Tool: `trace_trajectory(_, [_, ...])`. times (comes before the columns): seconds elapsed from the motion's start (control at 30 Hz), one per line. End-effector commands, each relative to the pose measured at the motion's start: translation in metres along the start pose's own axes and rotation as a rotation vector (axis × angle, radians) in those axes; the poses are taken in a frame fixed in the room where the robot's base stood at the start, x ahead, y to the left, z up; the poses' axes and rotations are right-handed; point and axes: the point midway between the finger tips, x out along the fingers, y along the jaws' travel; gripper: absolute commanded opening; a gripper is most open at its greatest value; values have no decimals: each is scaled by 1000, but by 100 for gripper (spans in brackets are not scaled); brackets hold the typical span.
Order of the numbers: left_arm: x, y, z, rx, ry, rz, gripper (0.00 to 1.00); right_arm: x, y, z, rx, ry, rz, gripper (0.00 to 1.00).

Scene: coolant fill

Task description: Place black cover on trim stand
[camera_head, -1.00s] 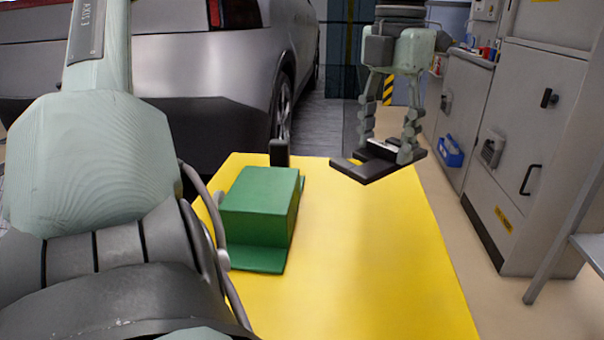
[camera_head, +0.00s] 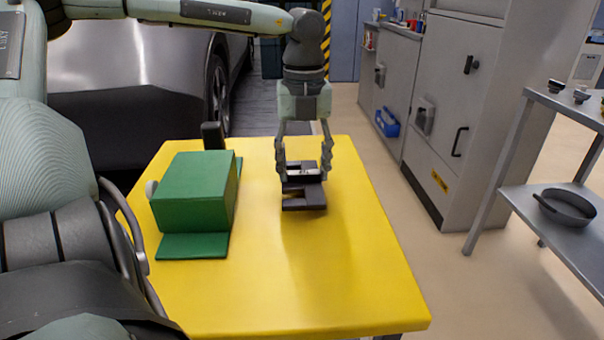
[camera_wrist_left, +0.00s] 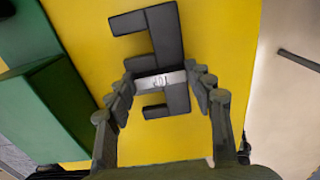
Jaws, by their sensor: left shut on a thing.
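My left gripper (camera_head: 305,170) points down and is shut on the black cover (camera_head: 304,199), a dark, flat, E-shaped piece with a silver patch between the fingers. In the left wrist view the fingers (camera_wrist_left: 162,84) close on both sides of the cover (camera_wrist_left: 166,38), whose prongs stick out to the left. The cover is over the yellow table top, and I cannot tell whether it touches it. A green stepped block (camera_head: 195,190), which may be the trim stand, is on the table left of the cover, apart from it. My right gripper is not in view.
A black post (camera_head: 212,135) stands at the back of the green block. The yellow table (camera_head: 330,270) is clear in front and to the right. A grey car (camera_head: 130,75) is behind left. A metal shelf with a dark pan (camera_head: 568,206) stands right, beside grey cabinets (camera_head: 470,110).

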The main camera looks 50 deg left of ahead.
Motion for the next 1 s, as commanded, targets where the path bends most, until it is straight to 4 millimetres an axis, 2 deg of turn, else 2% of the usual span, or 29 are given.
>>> trace_trajectory(0.03, [9, 0, -1, 0, 4, 2, 24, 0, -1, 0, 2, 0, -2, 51])
trace_trajectory(0.13, [20, 0, -1, 1, 2, 1, 24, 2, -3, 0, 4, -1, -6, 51])
trace_trajectory(0.43, [22, 0, 0, 1, 0, 0, 24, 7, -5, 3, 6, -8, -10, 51])
trace_trajectory(0.63, [24, 0, 0, 1, 0, 0, 24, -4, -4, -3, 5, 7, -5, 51])
trace_trajectory(0.67, [24, 0, 0, 1, 0, 0, 54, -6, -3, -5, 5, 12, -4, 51])
trace_trajectory(0.7, [23, 0, 0, 1, 0, 0, 59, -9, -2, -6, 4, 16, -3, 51])
trace_trajectory(0.83, [23, 0, 0, 1, 1, 0, 73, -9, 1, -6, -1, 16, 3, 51])
trace_trajectory(1.0, [23, 0, 0, 1, 1, 0, 73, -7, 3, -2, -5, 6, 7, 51])
